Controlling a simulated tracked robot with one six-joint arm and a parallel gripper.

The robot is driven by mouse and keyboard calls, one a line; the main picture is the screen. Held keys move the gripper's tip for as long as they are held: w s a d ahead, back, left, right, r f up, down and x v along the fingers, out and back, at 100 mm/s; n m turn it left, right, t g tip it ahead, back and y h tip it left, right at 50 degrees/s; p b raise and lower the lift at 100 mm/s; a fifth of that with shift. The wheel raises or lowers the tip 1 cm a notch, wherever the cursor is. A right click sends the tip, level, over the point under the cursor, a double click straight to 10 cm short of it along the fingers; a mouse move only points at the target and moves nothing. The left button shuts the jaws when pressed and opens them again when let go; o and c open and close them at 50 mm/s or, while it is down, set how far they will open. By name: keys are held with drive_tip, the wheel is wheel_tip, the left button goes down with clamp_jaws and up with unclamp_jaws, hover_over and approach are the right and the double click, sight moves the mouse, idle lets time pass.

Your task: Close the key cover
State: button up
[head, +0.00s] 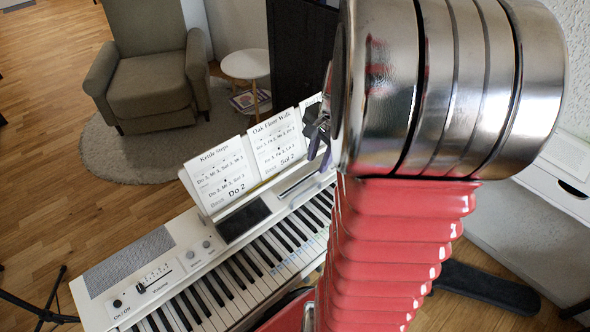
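The white digital piano (150,262) runs diagonally from the lower left toward the middle. Its black and white keys (235,285) are exposed along the part I can see, so no cover lies over them there. I cannot make out the key cover itself. My arm hides the piano's right part. A dark piece that looks like my gripper (317,128) shows beside my arm's metal end, near the right edge of the sheet music. It is small and partly hidden, so I cannot tell if it is open or touching anything.
An open music book (247,160) stands on the piano. A grey armchair (150,75), a rug (130,155) and a small round white table (247,65) are behind. A dark bench (485,288) and a white drawer unit (560,175) are at right.

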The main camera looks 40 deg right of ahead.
sight(308, 189)
idle(0.3)
drive_tip(key=w+f, duration=0.1)
drive_tip(key=f, duration=0.8)
drive_tip(key=w+f, duration=0.1)
drive_tip(key=f, duration=0.3)
drive_tip(key=shift+w+f, duration=0.25)
drive_tip(key=shift+w, duration=0.1)
drive_tip(key=shift+c, duration=0.3)
clamp_jaws()
idle(0.9)
